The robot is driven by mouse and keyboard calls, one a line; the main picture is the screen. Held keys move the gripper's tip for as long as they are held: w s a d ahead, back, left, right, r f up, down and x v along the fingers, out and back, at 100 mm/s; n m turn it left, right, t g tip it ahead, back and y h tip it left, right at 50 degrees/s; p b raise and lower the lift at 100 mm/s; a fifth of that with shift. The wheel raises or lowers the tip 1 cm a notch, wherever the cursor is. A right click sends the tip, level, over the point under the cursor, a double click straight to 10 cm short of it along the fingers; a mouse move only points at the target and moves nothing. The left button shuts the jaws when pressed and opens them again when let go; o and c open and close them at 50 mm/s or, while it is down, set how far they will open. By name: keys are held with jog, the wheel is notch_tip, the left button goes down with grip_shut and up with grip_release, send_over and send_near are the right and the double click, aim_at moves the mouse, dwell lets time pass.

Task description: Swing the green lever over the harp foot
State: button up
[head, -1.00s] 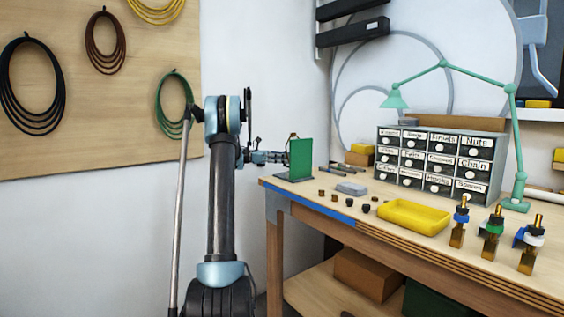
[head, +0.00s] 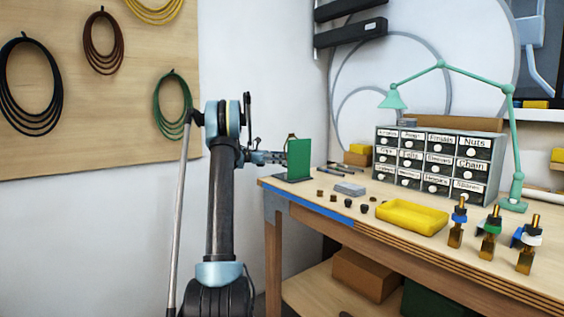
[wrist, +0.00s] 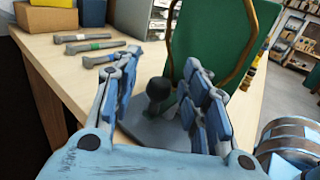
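A green upright panel (head: 299,158) stands on a dark base at the near left corner of the bench. In the wrist view the green panel (wrist: 225,45) fills the upper right, with a thin brass-coloured wire curving over its face. A dark round knob (wrist: 157,90) on a short stem stands at its left side, above the grey base (wrist: 160,132). My gripper (wrist: 160,82) is open, with its fingers either side of the knob; I cannot tell whether they touch it. From the head, my gripper (head: 268,157) is left of the panel and its fingertips are hard to see.
Three tools with coloured bands (wrist: 90,47) lie behind. A yellow tray (head: 411,217), a grey block (head: 350,189) and small dark parts are on the bench. Labelled drawers (head: 440,162) and a green lamp (head: 515,150) stand farther back. Banded brass fittings (head: 490,233) stand at right.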

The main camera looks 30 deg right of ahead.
jog(key=shift+r, duration=0.1)
notch_tip(320, 180, up, 10)
jog(key=shift+f, duration=0.15)
dwell(0.5)
dwell(0.4)
